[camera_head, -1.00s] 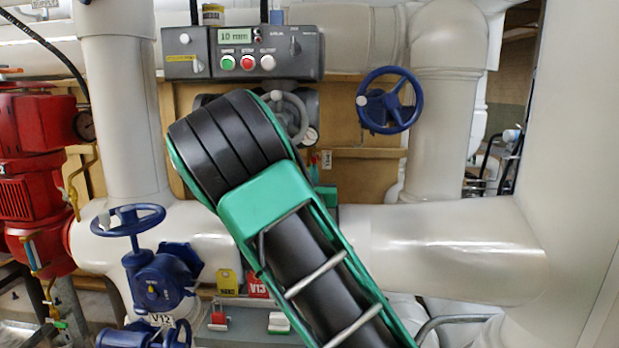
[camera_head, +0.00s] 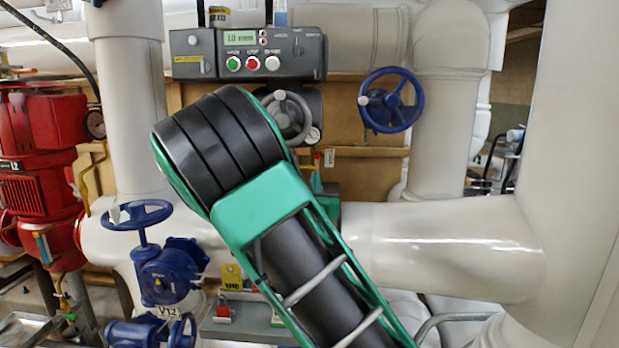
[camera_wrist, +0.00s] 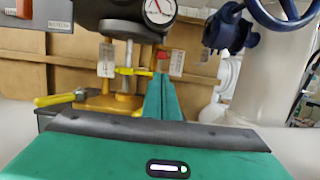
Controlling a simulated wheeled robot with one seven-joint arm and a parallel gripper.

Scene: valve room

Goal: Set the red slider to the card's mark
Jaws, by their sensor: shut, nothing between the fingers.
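I cannot tell which card bears the mark. In the wrist view, my gripper (camera_wrist: 162,88) shows two teal fingers pressed together, shut and empty. They point toward the brown board and pipe fittings, and touch nothing that I can see. In the head view my arm hides part of the ledge.
A grey console (camera_head: 248,54) with a display and several buttons stands at the back. Blue handwheels (camera_head: 391,100) are right and lower left (camera_head: 138,215). A red pump (camera_head: 38,155) is at left. In the wrist view are a gauge (camera_wrist: 160,9) and yellow lever (camera_wrist: 58,99).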

